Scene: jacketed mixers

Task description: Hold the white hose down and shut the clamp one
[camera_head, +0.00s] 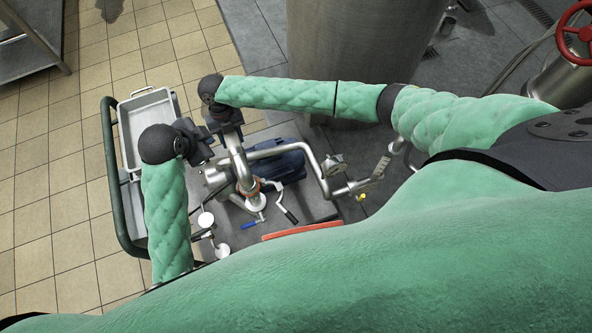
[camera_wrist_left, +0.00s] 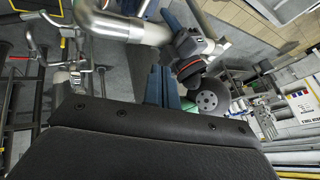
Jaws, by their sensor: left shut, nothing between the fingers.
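My left gripper (camera_head: 205,152) is in the head view beside the upper end of a pale bent pipe (camera_head: 241,170), shut and empty. My right gripper (camera_head: 232,130) is just above it, close to the top of the same pipe; its fingers are too small and dark to read. In the left wrist view a thick pale pipe (camera_wrist_left: 125,27) runs across the top, with a grey-and-black gripper, apparently my right one (camera_wrist_left: 192,45), at its end. I cannot clearly make out a white hose. A clamp-like joint (camera_head: 255,200) with a pale flange is at the pipe's lower end.
A cart with a green rail (camera_head: 109,170) carries a pale tray (camera_head: 145,107). A blue motor-like body (camera_head: 283,166), a blue lever (camera_head: 251,225) and thin piping (camera_head: 310,155) crowd the area. A large steel tank (camera_head: 350,45) stands behind. Tiled floor is open at left.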

